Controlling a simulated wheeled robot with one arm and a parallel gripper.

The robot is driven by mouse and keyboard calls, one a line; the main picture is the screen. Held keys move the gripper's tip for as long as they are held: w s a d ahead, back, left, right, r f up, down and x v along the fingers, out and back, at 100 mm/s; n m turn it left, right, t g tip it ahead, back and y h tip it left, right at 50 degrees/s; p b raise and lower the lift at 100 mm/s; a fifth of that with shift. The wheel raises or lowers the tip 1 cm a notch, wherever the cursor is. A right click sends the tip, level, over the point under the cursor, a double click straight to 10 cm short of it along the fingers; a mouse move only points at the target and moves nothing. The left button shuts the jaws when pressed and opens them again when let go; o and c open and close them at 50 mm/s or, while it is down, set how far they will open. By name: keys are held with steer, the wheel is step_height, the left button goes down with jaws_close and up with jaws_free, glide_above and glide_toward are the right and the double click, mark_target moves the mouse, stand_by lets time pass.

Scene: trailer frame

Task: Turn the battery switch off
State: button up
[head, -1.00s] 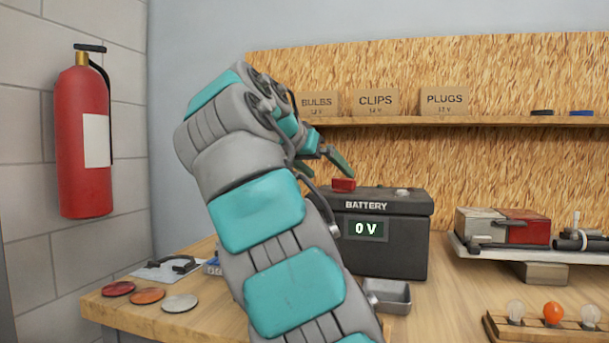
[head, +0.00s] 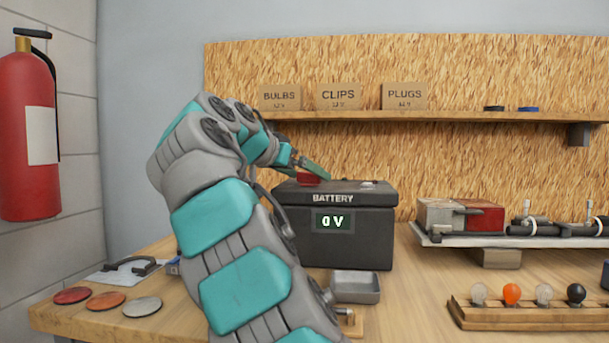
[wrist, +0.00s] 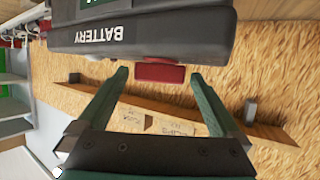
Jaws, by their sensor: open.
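The battery (head: 345,245) is a black box on the wooden bench, lettered BATTERY, with a small display (head: 333,221) reading 0 V. A red block (head: 307,179) sits on its top at the left; whether it is the switch or a terminal cap I cannot tell. My gripper (head: 308,168) is at the battery's top left. In the wrist view the battery (wrist: 190,35) appears upside down, and my open gripper (wrist: 159,76) has its green fingers on either side of the red block (wrist: 160,73). Contact with the block is not clear.
A small grey metal tray (head: 355,288) stands before the battery. A bulb rack (head: 520,315) and a raised grey platform (head: 500,240) with several parts lie to the right. Three discs (head: 106,300) lie at the front left. A shelf (head: 400,115) runs behind, above the battery.

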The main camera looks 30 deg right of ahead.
steer(key=shift+d, duration=0.15)
steer(key=shift+c, duration=0.4)
steer(key=c, duration=1.2)
steer(key=shift+o, duration=0.2)
steer(key=shift+f, duration=0.1)
steer(key=shift+f+n+t+y+b, duration=0.1)
steer(key=shift+n+t+y+b, duration=0.25)
steer(key=shift+b, duration=0.35)
steer(key=shift+s+f+n+t+y+b, duration=0.2)
steer(key=shift+n+t+b, duration=0.25)
steer(key=shift+b, duration=0.35)
steer(key=shift+r+n+t+y+b, duration=0.2)
steer(key=shift+n+t+y+b, duration=0.7)
steer(key=shift+n, duration=0.1)
steer(key=shift+d+r+n+t+y, duration=0.2)
steer(key=shift+n+t+y, duration=0.7)
steer(key=shift+n+y, duration=0.1)
